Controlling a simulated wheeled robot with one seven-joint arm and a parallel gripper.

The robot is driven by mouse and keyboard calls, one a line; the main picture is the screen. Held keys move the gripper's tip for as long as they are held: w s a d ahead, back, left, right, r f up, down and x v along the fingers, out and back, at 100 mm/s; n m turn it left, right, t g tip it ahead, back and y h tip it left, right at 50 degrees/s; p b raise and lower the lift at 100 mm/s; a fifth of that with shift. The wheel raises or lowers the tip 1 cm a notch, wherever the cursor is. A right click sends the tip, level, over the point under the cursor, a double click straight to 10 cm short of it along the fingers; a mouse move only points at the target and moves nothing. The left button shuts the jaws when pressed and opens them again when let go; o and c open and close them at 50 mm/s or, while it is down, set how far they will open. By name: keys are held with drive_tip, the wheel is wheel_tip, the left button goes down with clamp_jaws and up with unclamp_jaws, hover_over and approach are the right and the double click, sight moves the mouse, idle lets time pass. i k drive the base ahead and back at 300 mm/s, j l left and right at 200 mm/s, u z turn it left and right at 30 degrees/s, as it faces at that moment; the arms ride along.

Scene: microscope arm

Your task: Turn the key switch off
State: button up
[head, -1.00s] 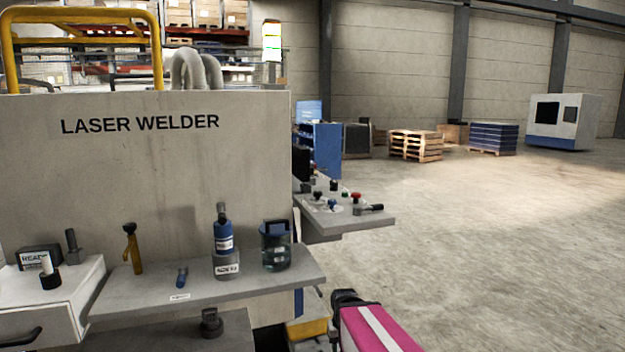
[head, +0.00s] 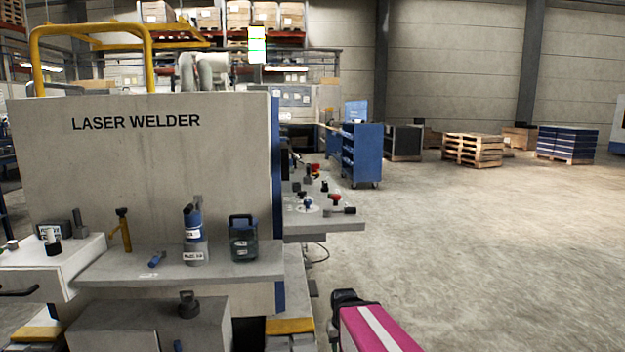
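The key switch is too small to single out. Several small controls sit on the grey side panel (head: 335,224) right of the laser welder (head: 150,165), among them a red knob (head: 324,187) and a dark lever-like part with a red end (head: 345,211). My pink and white arm (head: 375,330) reaches in at the bottom, with a dark end piece (head: 345,297). I take this dark end for my gripper, below and in front of the panel and apart from it. Its fingers cannot be made out, and nothing shows held.
A front shelf (head: 130,270) holds a yellow-handled tool (head: 123,230), a blue and grey bottle (head: 194,235) and a dark jar (head: 243,240). A grey box (head: 150,325) stands below. A blue cart (head: 362,155) stands behind the panel. The floor at the right is open.

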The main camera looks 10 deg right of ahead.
sight(307, 180)
drive_tip(key=i+l, duration=0.15)
drive_tip(key=l, duration=0.25)
drive_tip(key=i+l, duration=0.1)
drive_tip(key=l, duration=0.3)
drive_tip(key=i+l, duration=0.15)
drive_tip(key=l, duration=0.25)
drive_tip(key=i+l+u, duration=0.1)
drive_tip(key=l, duration=0.3)
